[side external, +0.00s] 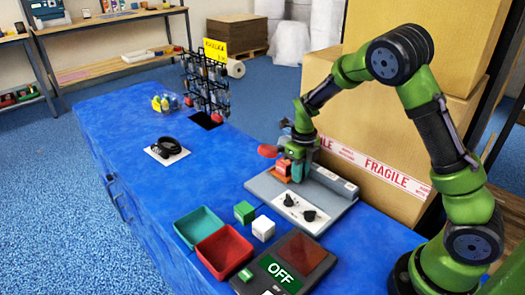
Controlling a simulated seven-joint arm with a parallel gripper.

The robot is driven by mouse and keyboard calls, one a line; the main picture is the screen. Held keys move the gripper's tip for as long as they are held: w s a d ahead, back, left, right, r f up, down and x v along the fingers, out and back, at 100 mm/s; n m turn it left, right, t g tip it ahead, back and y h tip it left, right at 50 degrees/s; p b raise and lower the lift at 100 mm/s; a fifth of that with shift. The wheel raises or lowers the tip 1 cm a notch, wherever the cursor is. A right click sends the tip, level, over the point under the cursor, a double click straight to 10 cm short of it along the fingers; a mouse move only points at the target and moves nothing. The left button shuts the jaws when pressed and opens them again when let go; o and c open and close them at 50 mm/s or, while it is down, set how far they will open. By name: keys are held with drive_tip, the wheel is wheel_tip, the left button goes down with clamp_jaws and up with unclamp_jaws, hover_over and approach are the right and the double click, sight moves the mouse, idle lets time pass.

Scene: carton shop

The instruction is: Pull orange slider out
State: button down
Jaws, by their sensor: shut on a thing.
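The orange slider (283,167) is a small orange block on the grey device (262,187) at the middle right of the table. My gripper (292,170) points down over the device and is shut on the orange slider. Its fingers hide part of the slider, so how far it stands out along the device cannot be told. A white panel with two black knobs (300,208) sits on the near part of the device.
A teal tray (199,222), a red tray (224,251), a green cube (244,212) and a white cube (263,228) stand in front. A dark panel reading OFF (280,273) is nearer. Large cartons (385,135) rise behind the device. The table's left part is mostly clear.

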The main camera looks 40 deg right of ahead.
drive_tip(key=shift+s, duration=0.1)
drive_tip(key=s, duration=1.1)
drive_tip(key=shift+s, duration=0.15)
drive_tip(key=c, duration=1)
unclamp_jaws()
drive_tip(key=shift+c, duration=0.2)
wheel_tip(320, 180, up, 17)
